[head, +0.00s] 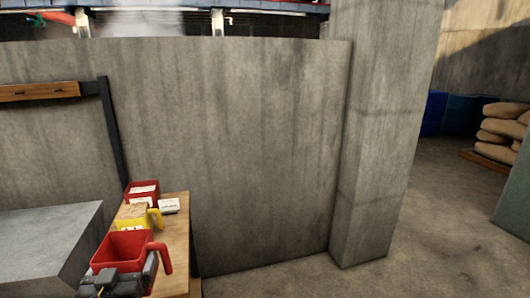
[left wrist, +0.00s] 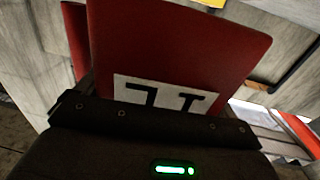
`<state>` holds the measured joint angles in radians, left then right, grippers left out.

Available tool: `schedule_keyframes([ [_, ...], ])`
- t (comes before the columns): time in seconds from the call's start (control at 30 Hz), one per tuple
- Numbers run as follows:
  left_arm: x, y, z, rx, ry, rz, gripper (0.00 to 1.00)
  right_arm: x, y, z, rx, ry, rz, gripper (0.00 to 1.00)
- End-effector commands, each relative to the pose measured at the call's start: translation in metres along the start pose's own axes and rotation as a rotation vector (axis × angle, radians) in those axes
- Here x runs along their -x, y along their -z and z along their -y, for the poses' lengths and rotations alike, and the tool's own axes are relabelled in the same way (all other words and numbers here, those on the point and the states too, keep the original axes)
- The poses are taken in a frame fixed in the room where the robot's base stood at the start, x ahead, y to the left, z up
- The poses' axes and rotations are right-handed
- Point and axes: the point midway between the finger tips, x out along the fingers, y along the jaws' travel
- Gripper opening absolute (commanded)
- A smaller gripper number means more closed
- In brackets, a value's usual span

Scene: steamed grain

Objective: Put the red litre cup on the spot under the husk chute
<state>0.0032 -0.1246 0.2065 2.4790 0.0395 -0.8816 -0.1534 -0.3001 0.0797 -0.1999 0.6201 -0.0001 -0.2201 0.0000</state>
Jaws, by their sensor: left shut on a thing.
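The red litre cup (head: 126,247) is at the lower left of the head view, with its open mouth up and its handle to the right. My left gripper (head: 128,279) is shut on the near side of the cup. In the left wrist view the cup (left wrist: 185,45) fills the top, with a white label and black marking just past the dark gripper (left wrist: 150,115). Whether the cup touches the wooden table (head: 178,262) below it cannot be told. I cannot make out the husk chute or the spot under it. My right gripper is out of view.
A yellow cup (head: 152,220) and a red box (head: 143,191) stand behind the red cup, with a small white item (head: 169,206) beside them. A grey block (head: 45,245) is to the left. A concrete wall (head: 230,150) and pillar (head: 385,130) stand behind. Open floor (head: 430,255) lies right.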

Motion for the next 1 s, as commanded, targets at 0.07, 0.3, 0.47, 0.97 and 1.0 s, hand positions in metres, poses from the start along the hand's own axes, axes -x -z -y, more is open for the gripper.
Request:
schedule_keyframes([
  [0.07,0.007,-0.009,-0.031,0.001,-0.063,0.005,0.63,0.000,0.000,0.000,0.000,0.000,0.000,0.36],
  [0.3,0.034,-0.039,-0.100,-0.001,-0.212,0.005,0.63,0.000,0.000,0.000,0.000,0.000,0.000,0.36],
  [0.47,0.042,-0.050,-0.109,-0.001,-0.235,0.001,0.63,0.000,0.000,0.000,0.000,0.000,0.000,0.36],
  [0.97,0.042,-0.049,-0.109,0.000,-0.235,-0.001,0.63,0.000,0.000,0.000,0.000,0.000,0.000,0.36],
  [1.0,0.042,-0.049,-0.108,0.001,-0.234,-0.001,0.63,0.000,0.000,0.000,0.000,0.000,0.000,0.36],
])
